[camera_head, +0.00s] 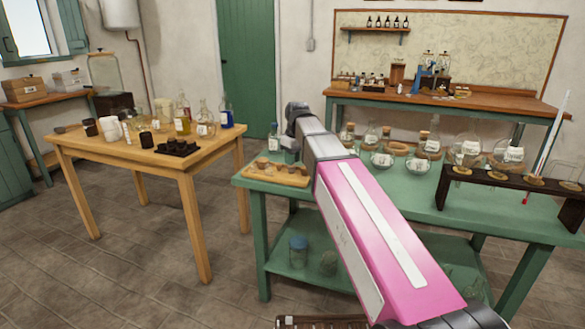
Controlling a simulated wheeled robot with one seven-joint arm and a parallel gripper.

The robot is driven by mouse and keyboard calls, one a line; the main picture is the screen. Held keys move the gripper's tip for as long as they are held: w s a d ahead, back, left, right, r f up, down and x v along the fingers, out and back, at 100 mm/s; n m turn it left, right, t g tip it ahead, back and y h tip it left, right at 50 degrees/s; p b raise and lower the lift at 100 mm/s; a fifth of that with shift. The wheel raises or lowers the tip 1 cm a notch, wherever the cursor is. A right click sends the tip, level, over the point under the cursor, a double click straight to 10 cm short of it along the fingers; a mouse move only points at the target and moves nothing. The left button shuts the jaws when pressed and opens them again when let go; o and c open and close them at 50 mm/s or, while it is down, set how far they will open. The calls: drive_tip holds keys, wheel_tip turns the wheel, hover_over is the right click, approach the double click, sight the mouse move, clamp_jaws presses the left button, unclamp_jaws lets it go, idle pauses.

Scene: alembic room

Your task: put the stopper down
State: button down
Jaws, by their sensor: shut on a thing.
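A wooden tray (296,180) with several small brown pieces, perhaps stoppers, lies on the table's left end, just left of the arm. I cannot tell which stopper is the task's one.
Labelled glass flasks (383,160) stand right of the arm. A dark rack (490,180) with round flasks and a thermometer (546,145) is at the right. A wooden table (215,157) with bottles and jars stands left, across a floor gap. Glass jars (298,250) sit on the lower shelf.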

drive_tip(key=shift+f, duration=1.8)
drive_tip(key=shift+f, duration=0.1)
drive_tip(key=c, duration=0.9)
unclamp_jaws()
drive_tip(key=r, duration=0.8)
drive_tip(key=s+d+r, duration=0.1)
drive_tip(key=r, duration=0.3)
drive_tip(key=shift+r, duration=0.1)
